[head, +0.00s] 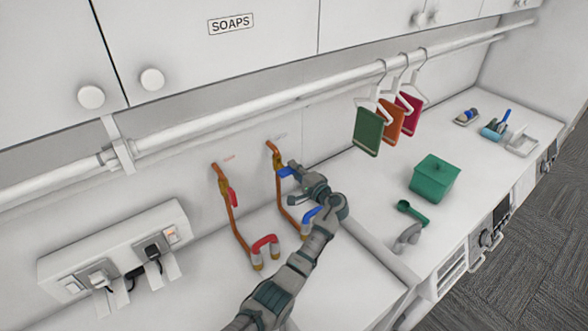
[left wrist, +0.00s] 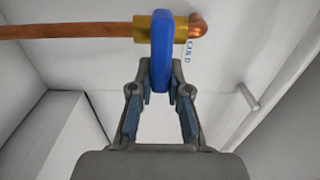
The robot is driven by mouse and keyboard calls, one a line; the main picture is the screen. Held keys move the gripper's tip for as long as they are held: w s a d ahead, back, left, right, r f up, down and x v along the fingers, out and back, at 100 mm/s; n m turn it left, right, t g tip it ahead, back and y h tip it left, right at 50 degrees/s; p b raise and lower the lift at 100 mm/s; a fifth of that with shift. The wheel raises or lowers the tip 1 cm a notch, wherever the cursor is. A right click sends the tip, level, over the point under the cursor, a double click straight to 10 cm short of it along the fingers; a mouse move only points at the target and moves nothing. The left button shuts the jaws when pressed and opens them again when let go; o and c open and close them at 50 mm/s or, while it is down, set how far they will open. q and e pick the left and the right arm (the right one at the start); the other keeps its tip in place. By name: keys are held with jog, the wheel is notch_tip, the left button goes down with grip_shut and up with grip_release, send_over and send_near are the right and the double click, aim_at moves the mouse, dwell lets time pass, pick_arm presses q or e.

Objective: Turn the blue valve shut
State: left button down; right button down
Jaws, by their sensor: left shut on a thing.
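The blue valve handle (head: 285,171) sits on a brass body on the right copper pipe (head: 278,190) at the back wall. In the left wrist view the blue handle (left wrist: 161,45) stands across the pipe, in front of the brass body (left wrist: 145,27). My left gripper (head: 294,173) reaches in from the right of the pipe. Its fingertips (left wrist: 160,78) are shut on the near end of the handle, one on each side. The far side of the handle is hidden. My right gripper is not in view.
A red-handled valve (head: 232,197) is on the left pipe. Red (head: 265,243) and blue (head: 311,214) curved fittings stand below. A power strip (head: 115,260) is at left. A green box (head: 434,178), scoop (head: 411,211) and grey curved piece (head: 407,238) are on the right counter.

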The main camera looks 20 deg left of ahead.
pick_arm(q)
jog(key=c, duration=1.1)
grip_release()
jog(key=shift+w+d+f, duration=0.1)
jog(key=shift+c, duration=0.2)
jog(key=shift+w, duration=0.15)
jog(key=shift+s+d, duration=0.3)
jog(key=shift+d, duration=0.1)
jog(key=v, duration=1.1)
jog(key=shift+d+f, duration=0.15)
jog(key=shift+d, duration=0.05)
jog(key=shift+a, duration=0.1)
